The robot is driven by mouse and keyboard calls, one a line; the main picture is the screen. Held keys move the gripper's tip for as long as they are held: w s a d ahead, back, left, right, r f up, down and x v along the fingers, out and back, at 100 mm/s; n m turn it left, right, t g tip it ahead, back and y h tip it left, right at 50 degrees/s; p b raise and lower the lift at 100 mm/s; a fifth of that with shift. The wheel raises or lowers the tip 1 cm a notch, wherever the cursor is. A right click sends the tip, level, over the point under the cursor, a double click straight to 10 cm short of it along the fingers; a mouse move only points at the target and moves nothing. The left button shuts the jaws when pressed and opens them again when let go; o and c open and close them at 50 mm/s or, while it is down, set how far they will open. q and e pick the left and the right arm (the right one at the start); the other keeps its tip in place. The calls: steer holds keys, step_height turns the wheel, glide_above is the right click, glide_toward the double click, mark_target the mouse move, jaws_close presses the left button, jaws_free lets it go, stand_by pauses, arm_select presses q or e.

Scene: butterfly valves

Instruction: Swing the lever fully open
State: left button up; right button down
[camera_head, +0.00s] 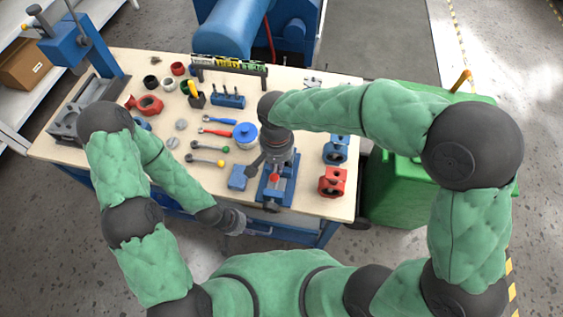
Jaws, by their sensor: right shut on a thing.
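My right gripper (274,168) points down over the blue vise (290,193) at the front right of the bench. It is shut on what appears to be the lever of the piece held in the vise. The gripper hides most of this lever and the valve, so I cannot tell the lever's angle. A small red part (275,179) shows just below the fingers. My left gripper (236,222) is low at the bench's front edge, apart from the vise. Its fingers are too small to tell open from shut.
Loose levers (208,161) and a blue round pot (245,134) lie left of the vise. A red valve body (332,181) and a blue one (335,150) stand to its right. A blue block (238,177) is close on the left. A green bin (395,190) stands beside the bench (314,207).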

steer(key=a+m, duration=0.2)
steer(key=m, duration=0.1)
steer(key=shift+w+a+m+b, duration=0.3)
steer(key=shift+w+a+b, duration=0.05)
steer(key=shift+a, duration=0.05)
stand_by(0.4)
steer(key=c, duration=1.1)
jaws_free()
step_height(320, 180, up, 7)
steer(key=p, duration=0.5)
